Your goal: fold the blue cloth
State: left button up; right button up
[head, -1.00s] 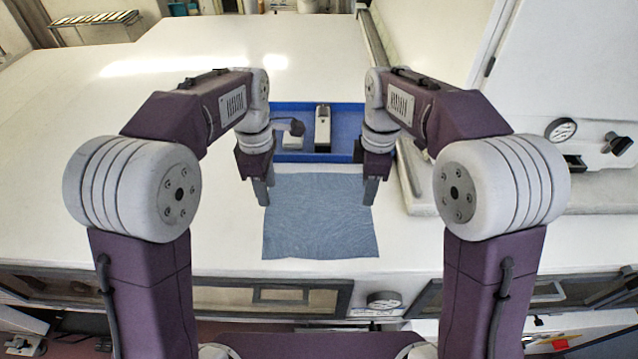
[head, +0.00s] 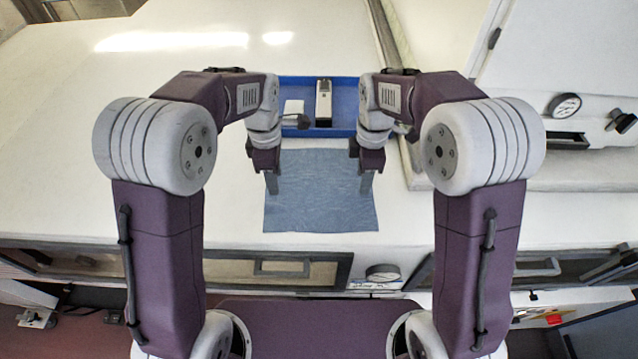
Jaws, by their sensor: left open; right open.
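The blue cloth (head: 320,200) lies flat and spread out, roughly square, on the white surface near its front edge. My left gripper (head: 272,186) is open over the cloth's left side. My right gripper (head: 366,188) is open over the cloth's right side. Both point downward, and neither holds any cloth. I cannot tell whether the fingertips touch it. Small parts of the cloth's left and right sides are hidden behind the grippers.
A blue tray (head: 345,131) stands just behind the cloth, holding a dark and white device (head: 324,104) and a small white item (head: 293,108). A raised white housing with a gauge (head: 564,106) is at right. The surface at left is clear.

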pick_arm(q)
jog(key=shift+s+r, duration=0.1)
jog(key=shift+s, duration=0.2)
pick_arm(e)
jog(key=shift+s+r, duration=0.1)
jog(key=shift+s, duration=0.15)
pick_arm(q)
jog(key=shift+s, duration=0.1)
pick_arm(e)
jog(key=shift+s, duration=0.1)
pick_arm(q)
jog(key=shift+f+b, duration=0.35)
pick_arm(e)
jog(key=shift+f, duration=0.35)
pick_arm(q)
jog(key=shift+c, duration=1.3)
pick_arm(e)
jog(key=shift+r, duration=0.1)
jog(key=shift+c, duration=1.4)
pick_arm(q)
grip_shut()
pick_arm(e)
grip_shut()
pick_arm(q)
jog(key=shift+r, duration=0.1)
